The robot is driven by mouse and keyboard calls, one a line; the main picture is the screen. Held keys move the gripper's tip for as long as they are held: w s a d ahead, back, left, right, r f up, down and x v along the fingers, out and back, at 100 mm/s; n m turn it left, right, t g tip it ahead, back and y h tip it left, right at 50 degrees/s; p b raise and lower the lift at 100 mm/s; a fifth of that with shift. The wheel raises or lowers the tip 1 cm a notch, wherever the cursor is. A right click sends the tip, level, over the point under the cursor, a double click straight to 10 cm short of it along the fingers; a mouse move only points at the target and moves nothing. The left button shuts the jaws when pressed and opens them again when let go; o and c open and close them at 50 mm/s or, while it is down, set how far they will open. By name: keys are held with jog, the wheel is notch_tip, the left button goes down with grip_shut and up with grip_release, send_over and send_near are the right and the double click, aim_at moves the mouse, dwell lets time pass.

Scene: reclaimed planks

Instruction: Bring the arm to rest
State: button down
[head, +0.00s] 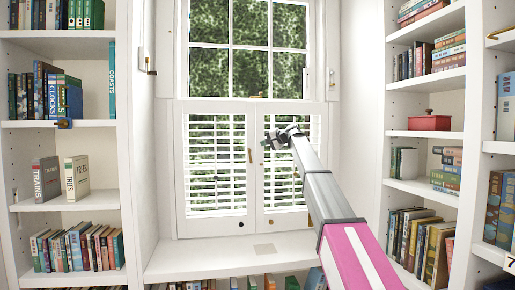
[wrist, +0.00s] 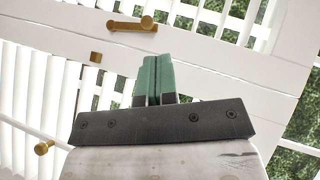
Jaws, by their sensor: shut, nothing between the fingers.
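My gripper (head: 268,142) is in front of the white louvered shutters (head: 216,165) of the window, at the end of my raised, outstretched arm. In the wrist view my gripper (wrist: 158,62) has its green fingers together, with nothing between them. Behind the fingers are the white shutter frame, a brass handle (wrist: 132,25) and a brass knob (wrist: 43,148). The picture does not show clearly whether the fingers touch the shutters.
A white window seat (head: 235,256) lies below the shutters, bare but for a small flat patch. Bookshelves full of books stand at left (head: 70,133) and right (head: 427,84). A red box (head: 429,123) sits on a right shelf.

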jog(key=s+v, duration=0.1)
jog(key=v, duration=0.5)
jog(key=s+d+f+g+h, duration=0.1)
jog(key=s+d+f+h, duration=0.2)
jog(key=f, duration=1.1)
jog(key=s+d+f+g+h, duration=0.1)
jog(key=s+d+f, duration=0.35)
jog(key=f, duration=0.85)
jog(key=s+d+f+g+h, duration=0.15)
jog(key=s+f, duration=0.45)
jog(key=f, duration=0.8)
jog(key=s+d+f+n+g+h, duration=0.1)
jog(key=s+d+f, duration=0.5)
jog(key=s+f, duration=0.8)
jog(key=s+d+f+n+g+h, duration=0.1)
jog(key=s+d+f+g+h, duration=0.2)
jog(key=s+f, duration=1.1)
jog(key=s+d+h, duration=0.3)
jog(key=s, duration=0.1)
jog(key=shift+n, duration=0.3)
jog(key=shift+d, duration=0.1)
